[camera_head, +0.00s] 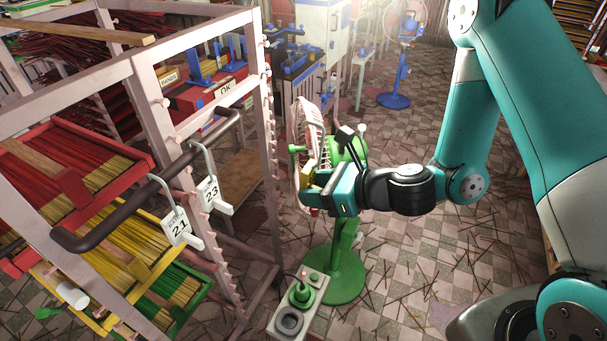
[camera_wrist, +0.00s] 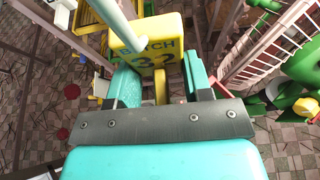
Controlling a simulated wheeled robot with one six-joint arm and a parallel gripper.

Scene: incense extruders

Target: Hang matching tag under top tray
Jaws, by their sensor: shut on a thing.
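A yellow tag (camera_head: 306,178) is held in my gripper (camera_head: 317,190), in front of the green fan. In the wrist view the tag (camera_wrist: 150,40) reads "BATCH 32" and sits between the teal fingers (camera_wrist: 157,88), with a pale rod, apparently its hook, rising to the upper left. My gripper is shut on it, right of the rack and apart from it. The red top tray (camera_head: 148,160) is at the left, full of red-tipped sticks. A yellow tray (camera_head: 186,234) and a green tray (camera_head: 206,283) are below it.
White tags 21 (camera_head: 178,229) and 23 (camera_head: 211,191) hang from the dark handle bar (camera_head: 110,222) on the pale rack (camera_head: 205,110). The green fan (camera_head: 345,275) and a control box (camera_head: 298,305) stand nearby. Open floor lies right of the fan, with scattered sticks.

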